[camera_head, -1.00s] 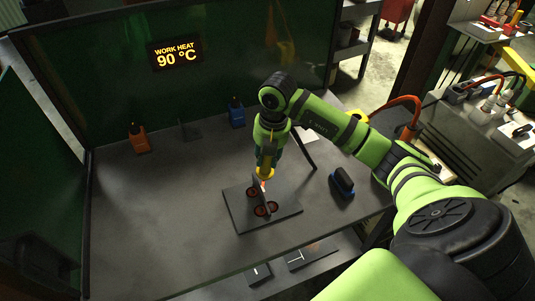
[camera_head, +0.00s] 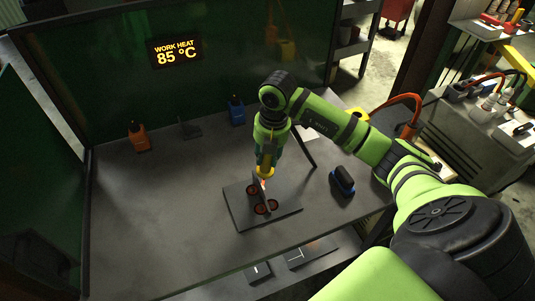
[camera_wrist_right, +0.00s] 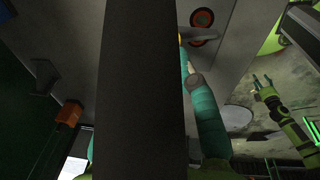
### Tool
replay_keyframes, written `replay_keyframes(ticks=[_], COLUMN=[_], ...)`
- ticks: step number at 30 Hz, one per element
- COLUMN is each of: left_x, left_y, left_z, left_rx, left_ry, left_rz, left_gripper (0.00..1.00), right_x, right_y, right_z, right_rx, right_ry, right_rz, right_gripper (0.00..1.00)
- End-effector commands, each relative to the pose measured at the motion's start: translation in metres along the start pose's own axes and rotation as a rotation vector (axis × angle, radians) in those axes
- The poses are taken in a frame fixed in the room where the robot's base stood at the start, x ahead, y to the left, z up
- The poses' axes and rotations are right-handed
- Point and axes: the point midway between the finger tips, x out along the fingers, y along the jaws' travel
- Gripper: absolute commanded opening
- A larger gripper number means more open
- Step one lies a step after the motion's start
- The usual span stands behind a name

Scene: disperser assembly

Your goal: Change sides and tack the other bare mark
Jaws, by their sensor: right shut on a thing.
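My right gripper (camera_head: 265,160) is shut on a yellow-and-teal torch (camera_head: 266,172), pointing down. The torch's tip is close to the upright plate on the dark base plate (camera_head: 285,214); contact cannot be told. Round reddish marks show beside the upright plate: one on its left (camera_head: 252,191) and two near its front end (camera_head: 260,211). Part of the mark on the far side may be hidden by the torch. In the right wrist view a dark bar fills the middle, with a red-ringed mark (camera_wrist_right: 202,18) and teal finger (camera_wrist_right: 208,120) beside it. My left gripper (camera_wrist_right: 262,84) shows there, open and empty.
A blue-black brush-like block (camera_head: 342,182) lies right of the base plate. A sign (camera_head: 175,53) reads work heat 85 °C. The table's left part is clear.

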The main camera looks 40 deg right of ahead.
Motion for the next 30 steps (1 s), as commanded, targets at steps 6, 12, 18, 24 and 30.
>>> replay_keyframes(ticks=[6, 12, 18, 24, 30], left_x=[0.003, 0.0052, 0.0074, 0.0065, 0.0069], left_y=[0.0004, 0.0006, 0.0007, 0.0007, 0.0007], left_z=[0.0001, 0.0002, 0.0003, 0.0001, 0.0001], left_rx=[0.001, 0.001, 0.002, 0.002, 0.002], left_ry=[0.0, 0.001, 0.001, 0.001, 0.001], left_rz=[0.001, 0.001, 0.001, 0.001, 0.001], left_gripper=[0.62, 0.62, 0.62, 0.62, 0.62], right_x=[0.0034, 0.0063, 0.0093, 0.0084, 0.009], right_y=[-0.0002, -0.0006, -0.001, -0.0009, -0.001], right_z=[0.0004, 0.0003, 0.0003, 0.0003, 0.0004], right_rx=[0.0, 0.0, 0.0, 0.0, 0.0], right_ry=[-0.001, -0.001, -0.001, -0.001, -0.001], right_rz=[0.001, 0.001, 0.001, 0.001, 0.001], right_gripper=[0.0, 0.0, 0.0, 0.0, 0.0])
